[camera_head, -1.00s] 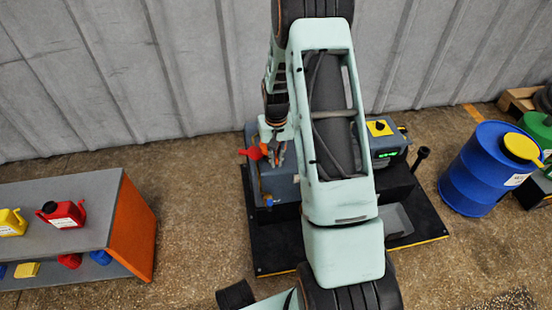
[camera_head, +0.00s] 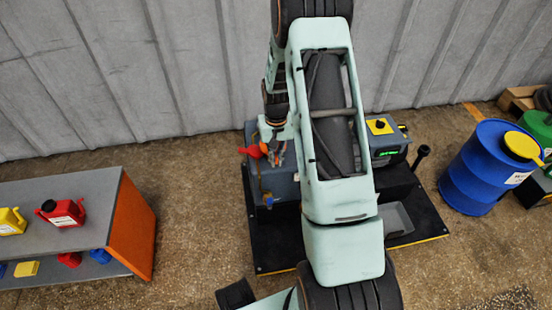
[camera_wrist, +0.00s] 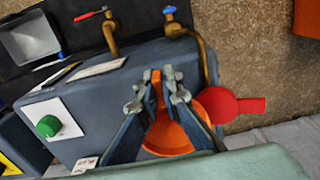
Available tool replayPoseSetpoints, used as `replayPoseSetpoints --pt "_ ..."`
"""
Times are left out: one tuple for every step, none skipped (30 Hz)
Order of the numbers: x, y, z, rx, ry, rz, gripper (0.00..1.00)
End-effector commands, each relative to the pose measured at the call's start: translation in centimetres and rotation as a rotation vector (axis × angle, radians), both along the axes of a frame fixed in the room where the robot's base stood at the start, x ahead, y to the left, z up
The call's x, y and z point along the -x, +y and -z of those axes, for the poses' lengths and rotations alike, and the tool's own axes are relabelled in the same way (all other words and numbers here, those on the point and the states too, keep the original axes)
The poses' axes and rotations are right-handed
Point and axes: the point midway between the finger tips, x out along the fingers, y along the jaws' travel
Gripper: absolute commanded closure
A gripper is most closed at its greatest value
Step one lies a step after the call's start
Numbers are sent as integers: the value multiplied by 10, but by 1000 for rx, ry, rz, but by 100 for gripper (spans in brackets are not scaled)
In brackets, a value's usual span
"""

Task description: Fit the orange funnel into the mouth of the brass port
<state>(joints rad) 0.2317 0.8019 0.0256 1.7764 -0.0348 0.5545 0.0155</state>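The orange funnel (camera_wrist: 168,138) shows in the wrist view as a wide orange cone behind and between my fingers, with a narrow orange part at the fingertips. My gripper (camera_wrist: 158,82) is closed on that narrow part. In the head view my gripper (camera_head: 276,152) is over the left end of the grey machine, with a bit of the orange funnel (camera_head: 265,146) beside it. The mouth of the brass port cannot be made out; my gripper and the funnel cover that area. Whether the funnel touches the port cannot be told.
A red paddle-shaped part (camera_wrist: 240,106) sits right beside the funnel. Brass pipes with a red handle (camera_wrist: 90,15) and a blue handle (camera_wrist: 169,10) rise nearby. A green knob (camera_wrist: 48,126) is on the machine. A blue drum (camera_head: 478,175) and a grey shelf (camera_head: 95,205) stand apart.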

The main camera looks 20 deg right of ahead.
Motion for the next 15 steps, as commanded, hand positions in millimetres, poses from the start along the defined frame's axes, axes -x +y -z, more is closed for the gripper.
replayPoseSetpoints --pt "0 0 0 0 0 0 90" --pt "0 0 0 0 0 0 87" --pt "0 0 0 0 0 0 82" --pt "0 0 0 0 0 0 79" --pt "0 0 0 0 0 0 76" --pt "0 0 0 0 0 0 74" --pt "0 0 0 0 0 0 74" --pt "0 0 0 0 0 0 74" --pt "0 0 0 0 0 0 74" --pt "0 0 0 0 0 0 74" --pt "0 0 0 0 0 0 74" --pt "0 0 0 0 0 0 74" --pt "0 0 0 0 0 0 74" --pt "0 0 -1 0 0 0 74" --pt "0 0 -2 0 -1 0 74"
